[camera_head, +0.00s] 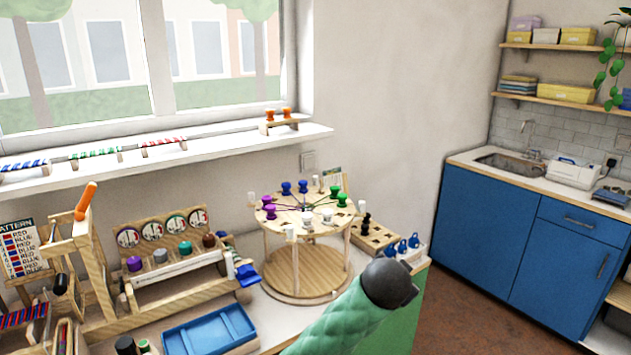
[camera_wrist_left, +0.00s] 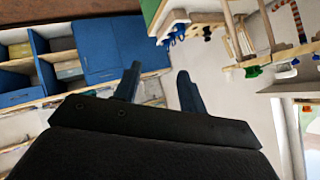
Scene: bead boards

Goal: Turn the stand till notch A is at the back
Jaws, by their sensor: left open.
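The stand (camera_head: 303,269) is a round wooden two-tier turntable with upright posts, standing on the worktop. Its top carries blue, purple, green and white pegs around dark radial lines, and small white pieces stand around its rim. I cannot read any notch letter, so where notch A lies cannot be told. In the left wrist view the stand (camera_wrist_left: 262,62) appears upside down at the upper right. My left gripper (camera_wrist_left: 159,70) is open, with nothing between its fingers, apart from the stand. In the head view a green arm link of mine with a dark end is in front of the stand; no fingers show there.
A peg rack with round dials (camera_head: 178,262) and a blue tray (camera_head: 208,331) are left of the stand. A wooden block with dark pegs (camera_head: 372,238) and several blue pieces (camera_head: 402,246) are close on its right. The window sill (camera_head: 215,150) runs behind.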

